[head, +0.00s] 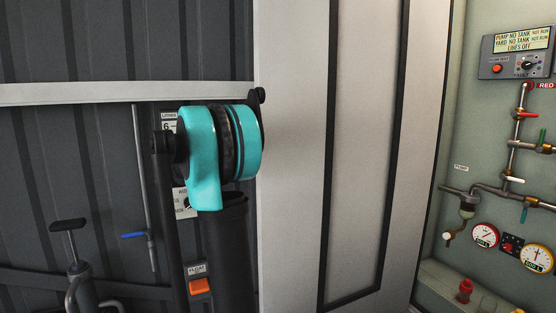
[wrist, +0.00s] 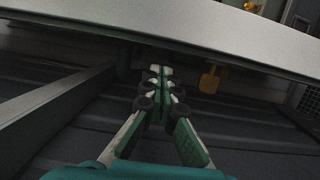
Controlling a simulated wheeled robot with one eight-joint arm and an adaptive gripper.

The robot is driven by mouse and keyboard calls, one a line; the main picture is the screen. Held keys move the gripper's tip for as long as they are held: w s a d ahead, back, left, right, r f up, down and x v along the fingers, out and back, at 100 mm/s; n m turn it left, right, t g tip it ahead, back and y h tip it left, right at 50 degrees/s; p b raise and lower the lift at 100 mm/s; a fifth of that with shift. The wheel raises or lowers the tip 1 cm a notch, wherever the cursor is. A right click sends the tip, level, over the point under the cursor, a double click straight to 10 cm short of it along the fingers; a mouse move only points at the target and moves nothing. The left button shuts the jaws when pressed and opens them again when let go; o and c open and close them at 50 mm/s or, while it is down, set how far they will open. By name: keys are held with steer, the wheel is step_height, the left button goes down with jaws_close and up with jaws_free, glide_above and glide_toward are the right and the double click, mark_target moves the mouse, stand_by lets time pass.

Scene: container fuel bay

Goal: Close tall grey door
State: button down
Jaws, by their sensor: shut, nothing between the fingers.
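The tall grey door (head: 355,120) stands upright in the middle of the head view, a pale panel with dark trim lines. Its top and bottom run out of the picture. A teal joint of my arm overlaps its left edge. My gripper (wrist: 160,72) shows in the wrist view with its green and white fingers together and nothing between them. A pale grey slab edge crosses the top of that view, beyond the fingertips; I cannot tell for sure that it is the door. In the head view my gripper is not visible.
Behind my arm is a dark ribbed wall with a pale rail (head: 70,94), a pump handle (head: 68,226) and an orange float switch (head: 199,286). To the right are pipes, gauges (head: 484,236) and a control panel (head: 518,52). A yellow part (wrist: 209,80) hangs in the wrist view.

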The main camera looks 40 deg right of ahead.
mark_target(285, 158)
steer(key=x, duration=0.9)
steer(key=shift+s+d, duration=0.25)
steer(key=shift+d, duration=0.1)
